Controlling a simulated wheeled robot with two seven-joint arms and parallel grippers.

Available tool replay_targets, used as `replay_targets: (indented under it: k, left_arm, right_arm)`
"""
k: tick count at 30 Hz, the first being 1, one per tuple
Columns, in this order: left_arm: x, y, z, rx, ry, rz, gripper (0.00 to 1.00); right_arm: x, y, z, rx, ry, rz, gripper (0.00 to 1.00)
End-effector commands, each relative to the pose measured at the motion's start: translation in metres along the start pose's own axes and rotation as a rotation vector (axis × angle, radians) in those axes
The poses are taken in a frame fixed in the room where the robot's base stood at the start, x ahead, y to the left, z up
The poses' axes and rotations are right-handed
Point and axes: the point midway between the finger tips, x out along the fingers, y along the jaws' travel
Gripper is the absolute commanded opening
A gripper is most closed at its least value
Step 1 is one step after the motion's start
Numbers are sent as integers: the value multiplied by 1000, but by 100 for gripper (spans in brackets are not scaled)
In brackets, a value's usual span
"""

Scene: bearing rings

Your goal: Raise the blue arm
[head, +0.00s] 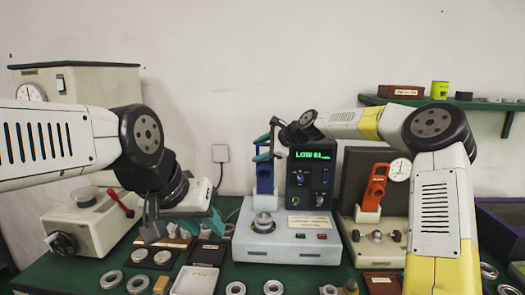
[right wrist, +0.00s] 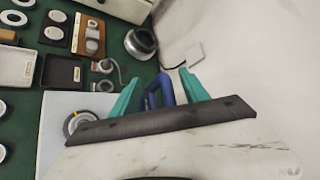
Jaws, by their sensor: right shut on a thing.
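The blue arm (head: 264,182) stands upright at the left rear of a pale test station (head: 290,247), beside the station's dark display panel. My right gripper (head: 263,148) reaches in from the right and is shut on the upper part of the blue arm. In the right wrist view the blue handle (right wrist: 157,93) lies between the teal fingers. A metal ring (head: 263,222) sits on the round seat in front of the blue arm. My left gripper (head: 184,228) hangs low over the left of the bench, its teal fingers apart and empty.
The panel display (head: 315,155) reads "LOW" and a number partly too small to read. An orange-armed gauge station (head: 376,187) stands to the right. A pale machine with a red lever (head: 121,203) stands left. Loose rings and trays (head: 195,280) crowd the front of the green bench.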

Motion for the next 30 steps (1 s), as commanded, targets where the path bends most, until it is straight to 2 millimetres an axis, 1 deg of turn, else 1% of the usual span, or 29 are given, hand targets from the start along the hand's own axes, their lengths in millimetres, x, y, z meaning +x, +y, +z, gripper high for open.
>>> replay_targets:
  k: [1, 4, 12, 15, 20, 30]
  left_arm:
    - [0, 0, 0, 0, 0, 0, 36]
    - [0, 0, 0, 0, 0, 0, 36]
    - [0, 0, 0, 0, 0, 0, 36]
    - [0, 0, 0, 0, 0, 0, 36]
    - [0, 0, 0, 0, 0, 0, 36]
    - [0, 0, 0, 0, 0, 0, 36]
  right_arm:
    - [-3, -6, -7, -1, 12, -18, 34]
    - [-12, -7, -8, 1, 14, -20, 34]
    - [-57, -4, -4, -1, 10, -13, 34]
    - [-69, -3, -2, -2, 7, -8, 34]
    - [-78, -1, 1, -3, 2, -4, 34]
    - [-78, 0, 2, -2, -1, -1, 34]
